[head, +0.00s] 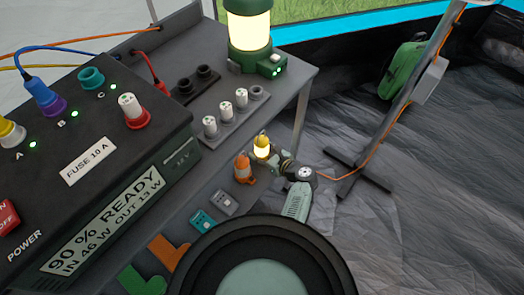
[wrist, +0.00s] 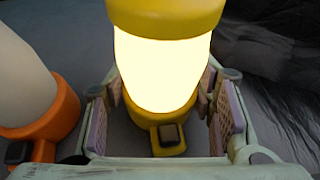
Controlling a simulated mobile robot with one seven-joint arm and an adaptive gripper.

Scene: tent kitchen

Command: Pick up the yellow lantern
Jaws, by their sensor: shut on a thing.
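The yellow lantern (head: 262,148) glows near the right edge of the grey table in the head view. In the wrist view the yellow lantern (wrist: 160,70) stands between the two finger pads, with its yellow cap at the top and its base with a dark switch lower down. I cannot tell whether the lantern's base touches the table.
An orange lantern (head: 243,168) stands close on the left; it also shows in the wrist view (wrist: 40,130). A large green lantern (head: 249,35), a socket strip with white fuses (head: 211,127) and a black power box (head: 85,165) stand on the table (head: 180,205).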

